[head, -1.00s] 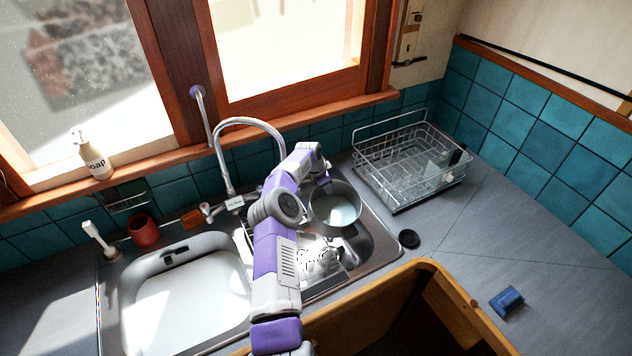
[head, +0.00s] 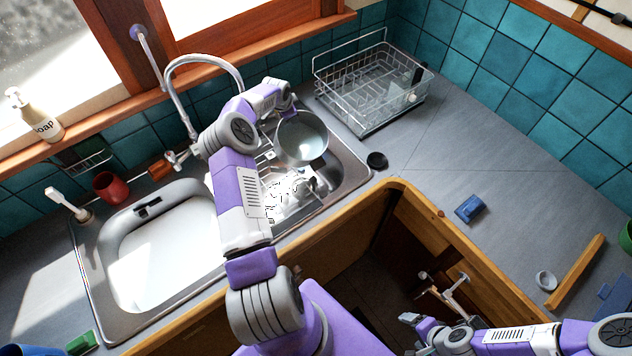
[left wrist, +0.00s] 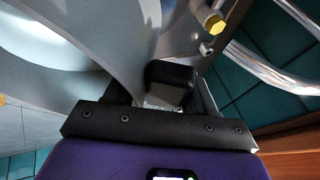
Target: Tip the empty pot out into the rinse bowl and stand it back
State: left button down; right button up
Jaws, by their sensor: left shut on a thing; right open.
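The grey metal pot (head: 302,142) hangs over the right part of the sink, with its open mouth toward the head camera. I see no contents; I cannot tell its exact tilt. My left gripper (head: 288,104) is shut on the pot's handle, at the pot's far side. In the left wrist view the dark handle (left wrist: 170,82) sits between the fingers, beside the pot's curved wall (left wrist: 125,50). I cannot tell a separate rinse bowl; a bright, patterned patch in the sink (head: 285,195) lies below the pot, partly hidden. My right gripper (head: 408,320) is open and empty at the lower right.
The tap (head: 185,95) arches left of my left forearm. A wire dish rack (head: 370,95) stands right of the sink, with a black round stopper (head: 377,161) nearby. A blue block (head: 469,209) lies on the right counter. A wooden-edged opening (head: 425,210) is in front.

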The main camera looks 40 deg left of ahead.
pick_arm(q)
jog(key=shift+r, duration=0.1)
jog(key=r+y+b, duration=0.1)
jog(key=b, duration=0.1)
jog(key=d+r+b, duration=0.1)
jog(key=b, duration=0.2)
jog(key=shift+w+d+r+t+y+b, duration=0.1)
jog(key=shift+d+r+t+y+b, duration=0.05)
jog(key=shift+t+y+b, duration=0.2)
jog(key=shift+r, duration=0.15)
jog(key=shift+r+y, duration=0.25)
jog(key=d+y+b, duration=0.1)
jog(key=b, duration=0.4)
jog(key=d+r+b, duration=0.1)
jog(key=b, duration=0.4)
jog(key=shift+m+t+y, duration=0.25)
jog(key=shift+m+y, duration=0.15)
jog(key=shift+s+d+r+b, duration=0.1)
jog(key=shift+s+r+b, duration=0.2)
jog(key=shift+b, duration=0.6)
